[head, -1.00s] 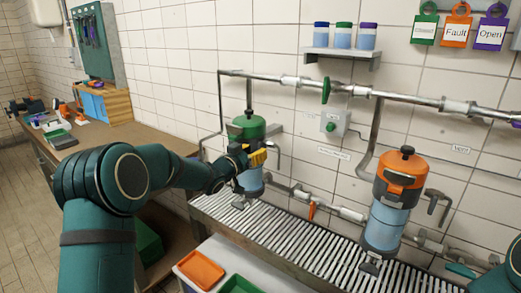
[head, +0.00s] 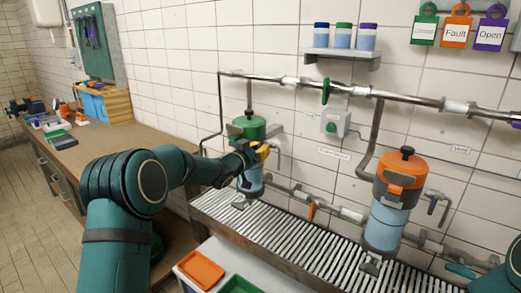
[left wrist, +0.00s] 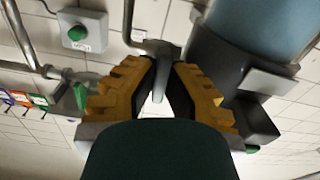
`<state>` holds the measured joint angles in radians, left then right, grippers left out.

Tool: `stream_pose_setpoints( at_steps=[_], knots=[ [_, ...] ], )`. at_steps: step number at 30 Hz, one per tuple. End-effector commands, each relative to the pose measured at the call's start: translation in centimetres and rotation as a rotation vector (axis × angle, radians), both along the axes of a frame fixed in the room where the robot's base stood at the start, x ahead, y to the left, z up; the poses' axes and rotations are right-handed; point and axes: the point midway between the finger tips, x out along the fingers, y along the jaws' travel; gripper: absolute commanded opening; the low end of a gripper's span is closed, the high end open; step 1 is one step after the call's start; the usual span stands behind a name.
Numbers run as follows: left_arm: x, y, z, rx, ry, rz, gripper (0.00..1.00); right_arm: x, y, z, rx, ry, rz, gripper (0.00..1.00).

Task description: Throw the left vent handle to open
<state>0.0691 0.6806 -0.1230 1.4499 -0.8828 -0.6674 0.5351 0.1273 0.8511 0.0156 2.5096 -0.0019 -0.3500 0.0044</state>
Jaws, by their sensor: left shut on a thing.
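My left gripper (head: 262,152) is beside the canister with the green top (head: 247,127), at its right side in the head view. In the left wrist view, the yellow-padded fingers (left wrist: 158,88) are shut on the grey left vent handle (left wrist: 158,82), which hangs from a short grey pipe between them. The blue canister body (left wrist: 262,25) is close at the right in that view. In the head view my gripper mostly hides the handle. My right gripper is not in view.
A canister with an orange top (head: 398,178) stands to the right, with another vent handle (head: 432,208) beside it. A grey box with a green button (head: 335,124) is on the wall. A slatted grate (head: 300,240) runs below, with an orange tray (head: 201,270) in front.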

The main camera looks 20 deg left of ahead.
Motion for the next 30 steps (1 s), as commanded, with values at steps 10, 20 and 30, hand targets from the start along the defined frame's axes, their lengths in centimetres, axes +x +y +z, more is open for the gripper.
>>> stream_pose_setpoints(
  at_steps=[10,20,30],
  knots=[
    [0.0,0.0,0.2,-0.045,0.015,0.000,0.00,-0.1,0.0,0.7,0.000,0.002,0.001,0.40],
    [0.1,0.2,0.3,-0.257,0.094,0.002,0.00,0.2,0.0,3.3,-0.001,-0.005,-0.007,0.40],
    [0.1,0.2,0.2,-0.562,0.203,0.001,0.00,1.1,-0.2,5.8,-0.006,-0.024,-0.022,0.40]
  ],
)
